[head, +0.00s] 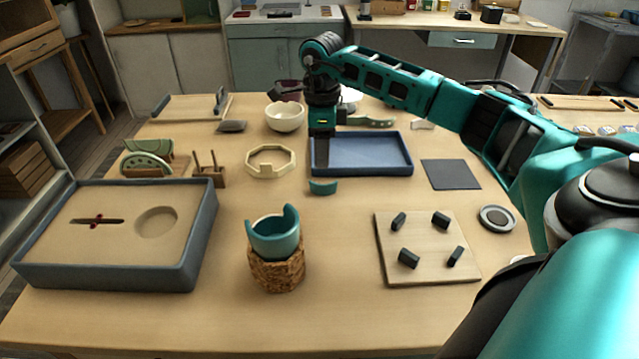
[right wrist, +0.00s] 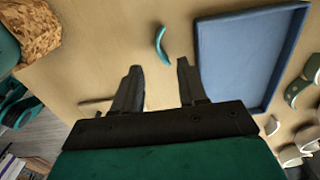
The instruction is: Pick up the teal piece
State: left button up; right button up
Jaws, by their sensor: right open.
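The teal piece (head: 322,187) is a small curved shard lying on the table just in front of the blue tray. It also shows in the right wrist view (right wrist: 162,46), ahead of the fingertips and roughly between their lines. A teal cup (head: 275,238) with a gap in its rim sits on a cork stand (head: 277,271) nearer to me. My right gripper (head: 321,150) points down above the tray's left end, behind the teal piece. In the right wrist view its two fingers (right wrist: 160,64) are apart with nothing between them. My left gripper is not in view.
The blue tray (head: 363,172) is empty and close behind the piece. A cream octagonal frame (head: 258,171) lies to its left, a board with dark blocks (head: 425,273) to its front right. A grey-rimmed box (head: 106,281) fills the left. Table around the piece is clear.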

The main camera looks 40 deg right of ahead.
aim_at(323, 188)
jog(key=f, duration=0.9)
jog(key=shift+s, duration=0.2)
jog(key=shift+c, duration=0.2)
grip_shut()
